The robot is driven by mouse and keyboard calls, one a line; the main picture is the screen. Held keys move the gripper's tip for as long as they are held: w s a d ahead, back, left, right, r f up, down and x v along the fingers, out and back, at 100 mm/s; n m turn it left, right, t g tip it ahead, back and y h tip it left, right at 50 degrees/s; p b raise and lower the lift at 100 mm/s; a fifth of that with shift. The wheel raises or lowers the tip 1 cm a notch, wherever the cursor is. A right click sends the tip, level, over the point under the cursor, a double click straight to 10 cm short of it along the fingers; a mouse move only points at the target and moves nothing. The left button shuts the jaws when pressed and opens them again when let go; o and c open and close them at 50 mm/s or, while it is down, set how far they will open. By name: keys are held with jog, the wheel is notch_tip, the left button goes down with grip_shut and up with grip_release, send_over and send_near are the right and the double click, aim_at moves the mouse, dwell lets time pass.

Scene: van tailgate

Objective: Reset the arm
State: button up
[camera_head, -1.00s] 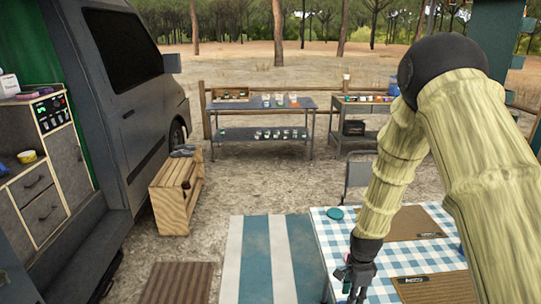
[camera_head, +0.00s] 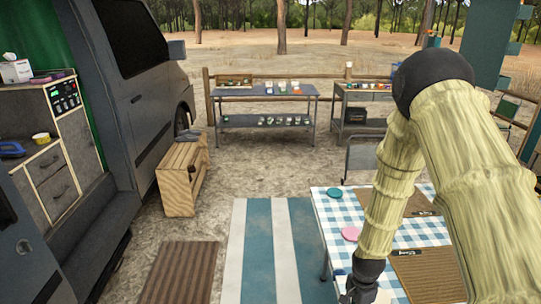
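My arm reaches down from the upper right of the head view, its links covered in a pale bamboo-like skin. My gripper (camera_head: 362,288) is at the bottom edge of the view, over the near left part of the checked table (camera_head: 352,219). Its fingertips are cut off or too small to make out, so I cannot tell whether it is open or shut. A teal disc (camera_head: 335,193) and a pink disc (camera_head: 351,233) lie on the checked cloth to the left of my arm.
Brown placemats (camera_head: 424,270) lie on the table. A wooden crate (camera_head: 181,178) stands beside the van (camera_head: 125,90). A striped rug (camera_head: 275,250) and a brown mat (camera_head: 180,273) cover the ground. A metal bench (camera_head: 262,98) stands at the back. Bare ground lies between.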

jog(key=s+a+f+n, duration=0.1)
jog(key=s+f+n, duration=0.3)
jog(key=s, duration=0.6)
jog(key=s+a+f+n+b, duration=0.1)
jog(key=s+f+n, duration=0.3)
jog(key=s, duration=0.6)
jog(key=s+a+f+n+b, duration=0.1)
jog(key=s+f+n, duration=0.4)
jog(key=s, duration=0.5)
jog(key=shift+s+n, duration=0.25)
jog(key=shift+n, duration=0.25)
jog(key=shift+r, duration=0.1)
